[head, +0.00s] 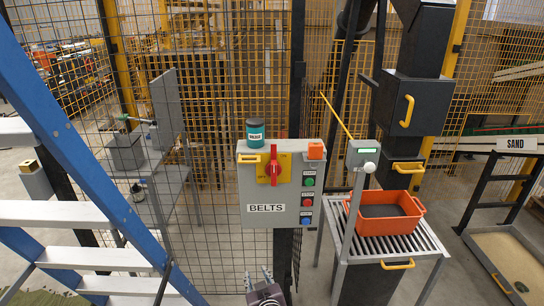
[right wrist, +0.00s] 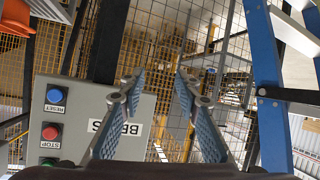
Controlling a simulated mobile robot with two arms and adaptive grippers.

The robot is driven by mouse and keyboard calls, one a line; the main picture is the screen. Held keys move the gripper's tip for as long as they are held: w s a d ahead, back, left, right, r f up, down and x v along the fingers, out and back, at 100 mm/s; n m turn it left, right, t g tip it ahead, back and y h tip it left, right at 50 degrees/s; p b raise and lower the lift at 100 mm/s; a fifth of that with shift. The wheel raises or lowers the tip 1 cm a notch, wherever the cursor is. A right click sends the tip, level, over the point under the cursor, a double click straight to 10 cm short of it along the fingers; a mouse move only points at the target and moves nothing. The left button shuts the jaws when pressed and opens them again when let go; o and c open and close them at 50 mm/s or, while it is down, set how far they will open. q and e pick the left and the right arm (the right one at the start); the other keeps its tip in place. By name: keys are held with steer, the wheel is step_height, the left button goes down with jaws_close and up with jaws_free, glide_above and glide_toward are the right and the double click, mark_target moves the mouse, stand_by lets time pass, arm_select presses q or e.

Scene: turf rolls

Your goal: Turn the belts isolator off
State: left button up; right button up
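The belts isolator (head: 274,170) is a red handle, upright on a yellow plate, on the front of a grey box (head: 257,190) labelled BELTS. The plate's small lettering is too blurred to read. My right gripper (head: 259,273) is below the box, pointing up, apart from the handle. In the right wrist view my right gripper (right wrist: 158,82) has its two fingers spread with nothing between them. That view shows the grey box (right wrist: 85,100) upside down at left; the isolator is not visible there. My left gripper is not in view.
Green, red and blue buttons (head: 307,200) line the box's right side. A teal jar (head: 255,133) and an orange block (head: 316,149) sit at its top. A blue ladder (head: 75,130) stands left. An orange bin (head: 385,213) rests on a slatted table at right. Mesh fence is behind.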

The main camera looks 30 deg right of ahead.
steer(key=w+d+r+m+t+h+p, duration=0.1)
steer(key=d+r, duration=0.1)
steer(key=r, duration=0.7)
steer(key=w+d+r+m+t+h+p, duration=0.1)
steer(key=d+r+h, duration=0.1)
steer(key=r, duration=0.8)
steer(key=m+t+h+p, duration=0.1)
steer(key=m+h+p, duration=0.1)
glide_toward(274, 173)
steer(key=w, duration=0.2)
steer(key=x, duration=0.2)
steer(key=p+x, duration=0.1)
steer(key=x, duration=0.1)
steer(key=d+x, duration=0.1)
steer(key=x, duration=0.2)
steer(key=shift+s+p, duration=0.15)
steer(key=shift+p, duration=0.25)
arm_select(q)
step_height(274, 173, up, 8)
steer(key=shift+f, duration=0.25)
arm_select(e)
steer(key=shift+w+d, duration=0.25)
steer(key=shift+w, duration=0.05)
jaws_close()
